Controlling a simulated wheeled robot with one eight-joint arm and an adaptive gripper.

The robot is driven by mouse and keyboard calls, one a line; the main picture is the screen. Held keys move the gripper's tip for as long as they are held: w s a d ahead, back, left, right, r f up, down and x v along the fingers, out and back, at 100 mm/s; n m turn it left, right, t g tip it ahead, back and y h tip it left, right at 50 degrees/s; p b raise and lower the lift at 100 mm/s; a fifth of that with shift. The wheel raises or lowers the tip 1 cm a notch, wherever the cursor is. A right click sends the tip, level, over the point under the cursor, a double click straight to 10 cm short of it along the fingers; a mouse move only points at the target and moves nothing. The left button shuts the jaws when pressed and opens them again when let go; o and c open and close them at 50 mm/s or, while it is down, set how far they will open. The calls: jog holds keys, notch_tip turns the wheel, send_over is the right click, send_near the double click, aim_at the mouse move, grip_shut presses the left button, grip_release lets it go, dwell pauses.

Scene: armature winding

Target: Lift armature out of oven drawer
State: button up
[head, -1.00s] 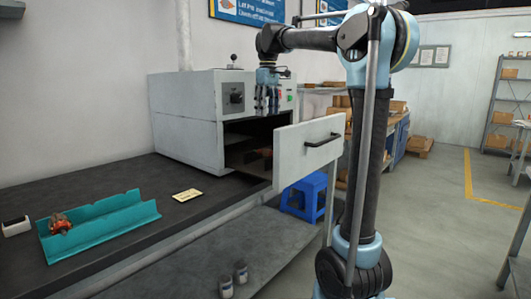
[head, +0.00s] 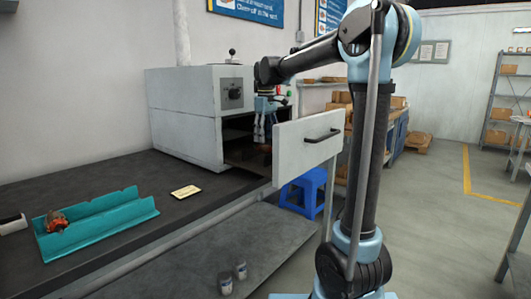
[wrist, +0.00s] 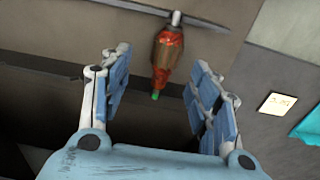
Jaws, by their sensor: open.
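The oven (head: 185,112) is a grey box on the dark bench, and its drawer (head: 306,150) is pulled out. In the wrist view an armature (wrist: 168,57), orange-brown with a grey shaft end and a green tip, lies on the drawer floor. It is ahead of and roughly between my gripper's fingers. My gripper (wrist: 160,95) is open and empty, with a blue finger on each side. In the head view my gripper (head: 265,130) points down over the drawer, behind the drawer front. That front hides most of the drawer's inside in the head view.
A teal tray (head: 100,225) on the bench holds another orange armature (head: 57,221). A yellow card (head: 186,192) lies between tray and oven. Two small cans (head: 233,278) stand on the lower shelf. A blue stool (head: 304,190) stands behind the drawer front.

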aim_at(266, 146)
jog(key=shift+s+f, duration=0.15)
jog(key=shift+f, duration=1.15)
jog(key=shift+s+f, duration=0.15)
jog(key=shift+f, duration=1.15)
jog(key=c, duration=1.3)
